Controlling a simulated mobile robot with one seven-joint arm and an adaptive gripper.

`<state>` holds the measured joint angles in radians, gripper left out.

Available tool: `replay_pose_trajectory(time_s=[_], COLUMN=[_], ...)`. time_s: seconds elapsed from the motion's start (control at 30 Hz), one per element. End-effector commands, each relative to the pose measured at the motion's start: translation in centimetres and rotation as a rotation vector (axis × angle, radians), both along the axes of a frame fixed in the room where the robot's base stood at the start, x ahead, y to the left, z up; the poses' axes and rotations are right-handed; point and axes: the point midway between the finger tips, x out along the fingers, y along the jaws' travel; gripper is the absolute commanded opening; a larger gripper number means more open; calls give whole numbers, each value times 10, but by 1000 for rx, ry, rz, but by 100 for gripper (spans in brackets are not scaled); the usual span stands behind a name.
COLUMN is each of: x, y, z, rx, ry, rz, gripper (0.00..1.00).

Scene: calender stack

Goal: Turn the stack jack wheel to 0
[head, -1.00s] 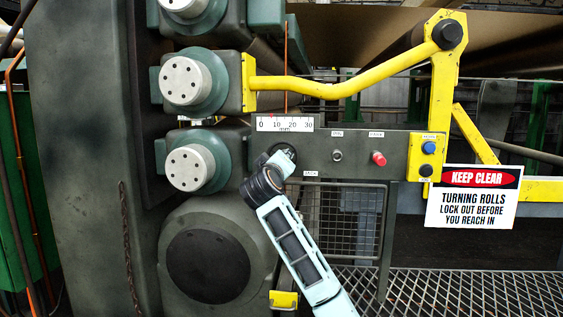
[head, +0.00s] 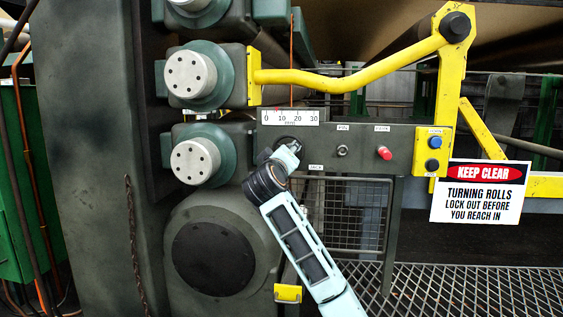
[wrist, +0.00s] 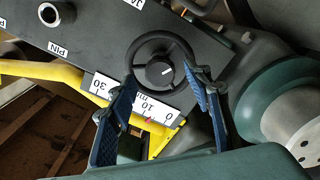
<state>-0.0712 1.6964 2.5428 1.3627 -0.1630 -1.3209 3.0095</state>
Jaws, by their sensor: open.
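The stack jack wheel is a small black handwheel (wrist: 187,47) with a round hub and a white mark, on the dark panel in the wrist view. In the head view it is mostly hidden behind my gripper (head: 291,150). My gripper (wrist: 162,78) is open, its two blue fingers on either side of the wheel, tips overlapping the rim's edges in the picture. I cannot tell whether they touch it. The white scale (head: 290,117) reads 0 to 30; its small red pointer (wrist: 150,120) stands between 0 and 10, closer to 10.
Right of the wheel in the head view are a pin knob (head: 342,151), a red button (head: 384,153) and a blue button (head: 435,142). Roll ends (head: 195,161) protrude at left. A yellow bar (head: 350,80) crosses above. A keep-clear sign (head: 480,191) hangs at right.

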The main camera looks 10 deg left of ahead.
Motion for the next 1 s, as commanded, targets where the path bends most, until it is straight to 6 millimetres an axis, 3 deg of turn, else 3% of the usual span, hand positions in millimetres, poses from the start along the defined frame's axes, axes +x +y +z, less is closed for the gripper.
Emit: replay_pose_trajectory(time_s=[0.5,0.7,1.0], x=[-86,-100,-102], y=[3,3,3], z=[1,0,0], rx=[0,0,0], ry=[-3,0,-1], rz=[1,0,-1], gripper=[46,46,46])
